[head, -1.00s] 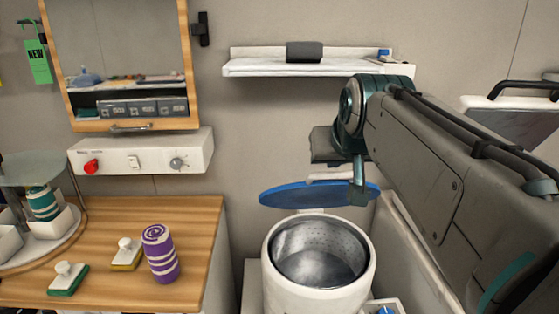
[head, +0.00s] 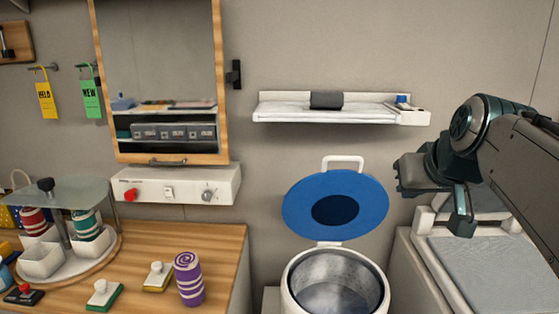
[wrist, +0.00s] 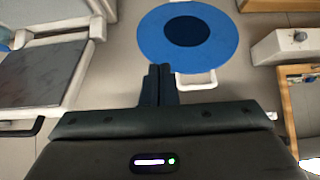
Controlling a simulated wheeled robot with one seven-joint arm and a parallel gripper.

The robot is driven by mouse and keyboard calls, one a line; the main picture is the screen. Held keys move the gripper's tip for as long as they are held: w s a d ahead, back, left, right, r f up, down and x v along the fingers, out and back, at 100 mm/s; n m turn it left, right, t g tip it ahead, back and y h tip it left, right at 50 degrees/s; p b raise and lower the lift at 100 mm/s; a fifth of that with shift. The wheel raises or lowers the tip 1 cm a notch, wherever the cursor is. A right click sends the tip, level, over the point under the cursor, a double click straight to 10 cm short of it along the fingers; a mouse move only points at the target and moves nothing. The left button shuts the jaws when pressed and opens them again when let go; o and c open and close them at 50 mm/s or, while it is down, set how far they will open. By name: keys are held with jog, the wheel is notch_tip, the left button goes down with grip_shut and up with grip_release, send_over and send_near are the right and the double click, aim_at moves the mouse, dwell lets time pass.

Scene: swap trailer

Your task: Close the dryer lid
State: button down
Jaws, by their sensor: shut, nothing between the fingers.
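The dryer (head: 336,283) is a white round tub with a metal drum, low in the head view. Its round blue lid (head: 300,205) with a dark centre stands open, tilted up behind the drum, with a white loop handle (head: 343,160) at its top. The wrist view also shows the lid (wrist: 222,35) and its handle (wrist: 197,84). My gripper (head: 462,222) is right of the lid, apart from it and empty. In the wrist view my gripper's fingers (wrist: 159,72) are together, their tips appearing just below the lid's edge.
A wall shelf (head: 335,115) hangs above the lid. A wooden counter (head: 215,245) with a purple striped roll (head: 188,279) stands left. A white-framed grey panel (head: 480,265) is below my arm at right. Bare wall lies between the lid and my gripper.

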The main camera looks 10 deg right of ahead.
jog(key=s+a+f+g+y+p, duration=0.1)
jog(key=s+a+f+g, duration=0.2)
jog(key=a+f, duration=0.5)
notch_tip(320, 180, down, 4)
jog(key=shift+a+f+n, duration=0.15)
jog(key=shift+a+n, duration=0.2)
jog(key=shift+n, duration=0.05)
jog(key=c, duration=1.9)
grip_release()
jog(key=s+a+f+g, duration=0.3)
jog(key=s+a+f, duration=0.1)
jog(key=s+f, duration=0.3)
notch_tip(320, 180, down, 3)
jog(key=shift+a+r+n+p, duration=0.15)
jog(key=shift+a+n+p, duration=0.15)
jog(key=shift+a+p, duration=0.15)
jog(key=shift+o, duration=0.9)
jog(key=shift+d, duration=0.1)
jog(key=m+t+y+p, duration=0.5)
jog(key=m+t+p, duration=0.4)
jog(key=m+t, duration=0.65)
send_near(344, 160)
jog(key=shift+n, duration=0.35)
jog(key=p+x, duration=0.2)
jog(key=x, duration=1)
jog(key=shift+w+p, duration=0.25)
jog(key=shift+p, duration=0.15)
